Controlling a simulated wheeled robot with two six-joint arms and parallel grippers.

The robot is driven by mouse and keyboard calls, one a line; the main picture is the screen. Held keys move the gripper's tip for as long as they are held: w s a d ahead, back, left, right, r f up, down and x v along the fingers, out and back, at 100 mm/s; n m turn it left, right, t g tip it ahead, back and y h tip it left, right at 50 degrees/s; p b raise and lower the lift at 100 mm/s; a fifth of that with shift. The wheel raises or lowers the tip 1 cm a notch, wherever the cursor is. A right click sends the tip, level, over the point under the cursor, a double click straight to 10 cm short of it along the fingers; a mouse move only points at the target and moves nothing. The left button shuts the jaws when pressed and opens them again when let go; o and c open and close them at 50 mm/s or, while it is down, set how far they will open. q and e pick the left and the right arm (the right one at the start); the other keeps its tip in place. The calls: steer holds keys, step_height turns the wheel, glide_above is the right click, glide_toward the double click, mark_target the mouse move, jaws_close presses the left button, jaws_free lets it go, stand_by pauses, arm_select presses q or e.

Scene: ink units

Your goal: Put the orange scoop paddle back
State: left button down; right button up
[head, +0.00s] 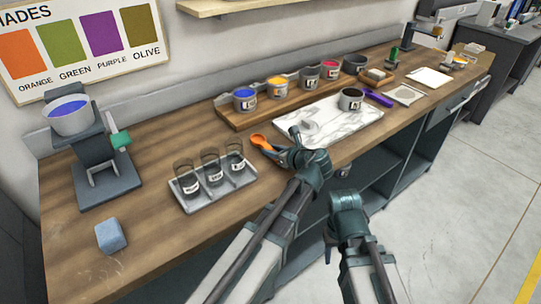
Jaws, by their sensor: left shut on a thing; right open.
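The orange scoop paddle (259,141) is at the left front of the white marble slab (345,128), its rounded end pointing left. My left gripper (279,153) is shut on its handle end, which the fingers partly hide. Whether the paddle touches the counter or is just above it, I cannot tell. My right gripper (329,254) is open and empty, low in front of the counter's front edge.
A wooden rack (237,121) with several ink pots stands behind the slab. A dark pot (350,99) and a pale muller (302,128) are on the slab, a purple paddle (377,97) beside it. A tray (217,199) with three glasses stands left. The front-left counter is mostly clear.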

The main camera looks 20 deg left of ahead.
arm_select(q)
steer(key=shift+r, duration=0.1)
steer(key=shift+f, duration=0.2)
steer(key=c, duration=0.6)
jaws_free()
steer(key=shift+r, duration=0.25)
